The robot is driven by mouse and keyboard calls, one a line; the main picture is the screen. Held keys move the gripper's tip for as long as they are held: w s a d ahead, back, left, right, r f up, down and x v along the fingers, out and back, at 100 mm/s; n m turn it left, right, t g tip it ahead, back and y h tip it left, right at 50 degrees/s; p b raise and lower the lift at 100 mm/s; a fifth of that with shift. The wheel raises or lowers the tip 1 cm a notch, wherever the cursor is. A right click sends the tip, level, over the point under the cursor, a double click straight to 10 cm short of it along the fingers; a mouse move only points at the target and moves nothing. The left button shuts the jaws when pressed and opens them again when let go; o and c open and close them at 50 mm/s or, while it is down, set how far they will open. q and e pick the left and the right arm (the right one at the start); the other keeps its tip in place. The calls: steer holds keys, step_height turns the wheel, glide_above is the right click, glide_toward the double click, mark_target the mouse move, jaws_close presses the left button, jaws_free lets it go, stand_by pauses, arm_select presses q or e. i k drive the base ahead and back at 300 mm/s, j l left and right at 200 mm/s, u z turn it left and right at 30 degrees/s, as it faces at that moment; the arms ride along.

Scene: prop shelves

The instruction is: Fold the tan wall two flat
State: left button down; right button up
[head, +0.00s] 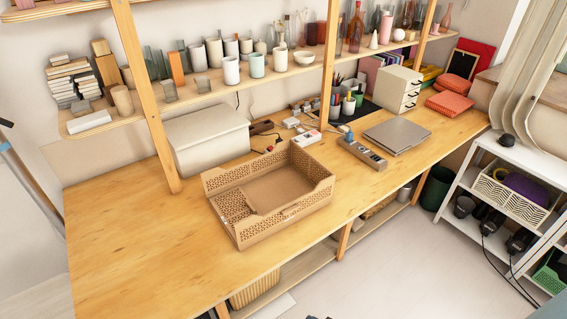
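A tan folding crate (284,220) with perforated walls sits on the wooden table, near its front edge. Its back wall (245,168), right wall (312,163) and front wall (290,217) look upright. At the left end a perforated panel (232,207) appears to lie low and inward over the floor of the crate. No marking shows which wall is wall two. Neither of my grippers is in view, and nothing touches the crate.
The wooden table (130,240) is clear left of the crate. A shelf post (148,100) and a cream box (205,137) stand behind it. A power strip (362,153) and closed laptop (397,134) lie to the right. Shelves with cups hang above.

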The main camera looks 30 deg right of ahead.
mark_target(307, 165)
steer(key=l+u, duration=0.5)
steer(key=l, duration=0.55)
steer(key=k+l+u, duration=0.1)
steer(key=l, duration=0.4)
steer(key=k+l+u, duration=0.1)
steer(key=l, duration=0.45)
steer(key=k+l, duration=0.1)
steer(key=l, duration=0.9)
steer(key=k+l, duration=0.15)
steer(key=l, duration=0.35)
steer(key=k+l, duration=0.1)
steer(key=l, duration=0.4)
steer(key=i+j+u, duration=0.3)
steer(key=i+u, duration=0.3)
steer(key=i, duration=0.15)
